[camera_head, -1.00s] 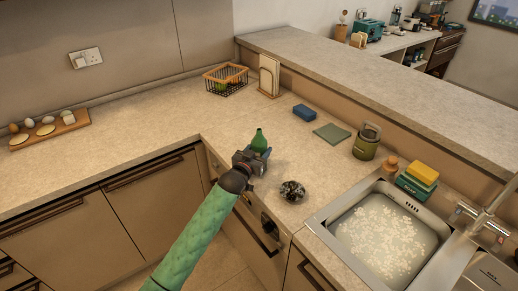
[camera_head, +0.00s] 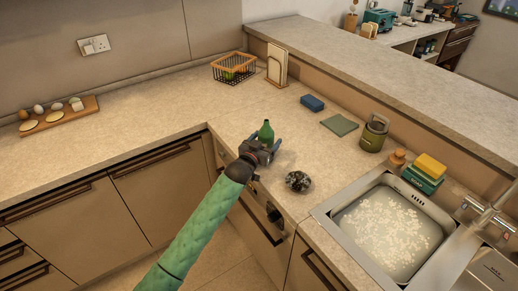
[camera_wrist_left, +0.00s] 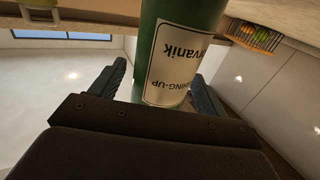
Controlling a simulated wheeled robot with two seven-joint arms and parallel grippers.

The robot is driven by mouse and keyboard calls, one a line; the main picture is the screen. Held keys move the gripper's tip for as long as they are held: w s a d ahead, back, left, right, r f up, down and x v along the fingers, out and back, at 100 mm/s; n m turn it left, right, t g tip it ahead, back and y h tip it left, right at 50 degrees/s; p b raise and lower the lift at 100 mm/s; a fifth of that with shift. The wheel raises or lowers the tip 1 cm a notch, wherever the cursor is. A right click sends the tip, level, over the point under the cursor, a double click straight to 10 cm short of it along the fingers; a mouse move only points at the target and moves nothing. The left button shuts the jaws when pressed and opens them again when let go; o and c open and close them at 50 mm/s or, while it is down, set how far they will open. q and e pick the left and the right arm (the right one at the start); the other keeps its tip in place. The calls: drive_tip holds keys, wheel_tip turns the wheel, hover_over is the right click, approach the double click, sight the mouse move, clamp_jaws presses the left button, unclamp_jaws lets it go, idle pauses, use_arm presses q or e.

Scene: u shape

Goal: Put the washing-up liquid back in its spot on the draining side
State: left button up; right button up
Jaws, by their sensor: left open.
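The washing-up liquid is a green bottle (camera_head: 266,132) standing on the counter near its front edge, left of the sink. In the left wrist view the green bottle (camera_wrist_left: 176,50) with a white label stands between the two fingers. My left gripper (camera_head: 266,147) is at the bottle, its fingers (camera_wrist_left: 158,85) open on either side with gaps visible. The bottle's lower part is hidden by the gripper in the head view. My right gripper is not in view. The sink (camera_head: 330,214) with foamy water is at the right.
A dark scouring pad (camera_head: 298,181) lies just right of the gripper. A green cloth (camera_head: 340,125), blue sponge (camera_head: 312,103), olive jar (camera_head: 373,135) and yellow sponge on a green box (camera_head: 430,168) are along the back. A wire basket (camera_head: 233,70) stands at the corner.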

use_arm(q)
drive_tip(key=shift+s+a+f, duration=0.25)
drive_tip(key=shift+s, duration=0.2)
drive_tip(key=b+v, duration=0.3)
drive_tip(key=v, duration=0.8)
drive_tip(key=shift+r+b, duration=0.2)
drive_tip(key=shift+b, duration=0.2)
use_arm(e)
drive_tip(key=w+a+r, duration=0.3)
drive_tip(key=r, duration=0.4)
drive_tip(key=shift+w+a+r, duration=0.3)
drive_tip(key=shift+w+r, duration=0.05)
